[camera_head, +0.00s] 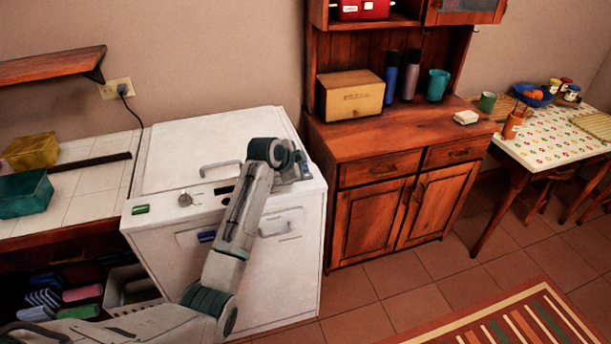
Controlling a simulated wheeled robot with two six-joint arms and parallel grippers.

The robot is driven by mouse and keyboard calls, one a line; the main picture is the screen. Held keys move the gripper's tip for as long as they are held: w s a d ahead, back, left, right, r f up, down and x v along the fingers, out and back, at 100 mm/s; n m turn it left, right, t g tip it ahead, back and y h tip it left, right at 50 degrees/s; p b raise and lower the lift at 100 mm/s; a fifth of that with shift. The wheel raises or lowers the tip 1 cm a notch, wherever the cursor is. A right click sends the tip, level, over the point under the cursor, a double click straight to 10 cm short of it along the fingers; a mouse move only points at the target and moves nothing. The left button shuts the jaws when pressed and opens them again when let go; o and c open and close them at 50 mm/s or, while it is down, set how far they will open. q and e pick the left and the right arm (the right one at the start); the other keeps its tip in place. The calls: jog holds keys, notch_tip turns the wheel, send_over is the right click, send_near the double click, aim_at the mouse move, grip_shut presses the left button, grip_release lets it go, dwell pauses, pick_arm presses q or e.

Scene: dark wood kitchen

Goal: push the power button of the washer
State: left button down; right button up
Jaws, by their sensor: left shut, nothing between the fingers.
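The white washer (162,238) stands against the wall at the left centre. Its front top edge has a control strip with a green piece (141,210) at the left, a round knob (185,199) and a small dark display (224,190). My left arm reaches up across the washer's front. My left gripper (305,169) is shut and empty at the right end of the control strip. The arm and wrist hide part of the strip, and I cannot make out the power button or whether the fingertips touch anything. My right gripper is out of view.
A tiled counter (90,205) with yellow and teal boxes adjoins the washer on the left. A wooden cabinet (375,215) stands close on its right. A patterned table (555,140) is farther right. The tiled floor before the cabinet is clear, with a striped rug (515,320).

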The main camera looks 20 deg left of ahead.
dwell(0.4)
pick_arm(q)
jog(key=shift+f, duration=0.1)
jog(key=shift+f, duration=0.3)
jog(key=shift+f, duration=0.15)
dwell(0.5)
jog(key=shift+r+p, duration=0.55)
jog(key=shift+p, duration=0.2)
